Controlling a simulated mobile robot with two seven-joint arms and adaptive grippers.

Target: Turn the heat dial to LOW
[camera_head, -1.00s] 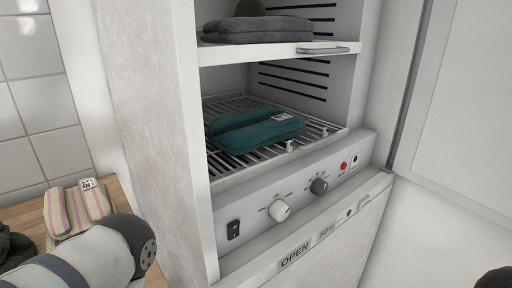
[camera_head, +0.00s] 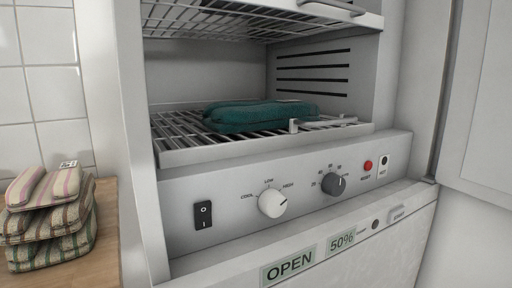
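The heat dial (camera_head: 272,203) is a white round knob on the cabinet's control panel (camera_head: 235,218). The labels COOL, LOW and HIGH (camera_head: 288,185) sit around its upper side, with LOW at the top. The knob's pointer is too small to read surely; it seems turned to the right, toward the HIGH side. Nothing touches the dial. Neither of my grippers is in the head view.
A dark grey numbered knob (camera_head: 333,184), a black rocker switch (camera_head: 203,215) and a red button (camera_head: 368,165) share the panel. A teal folded pad (camera_head: 260,115) lies on the wire rack above. Striped pads (camera_head: 48,218) are stacked on a wooden counter at left. An open door (camera_head: 478,100) stands at right.

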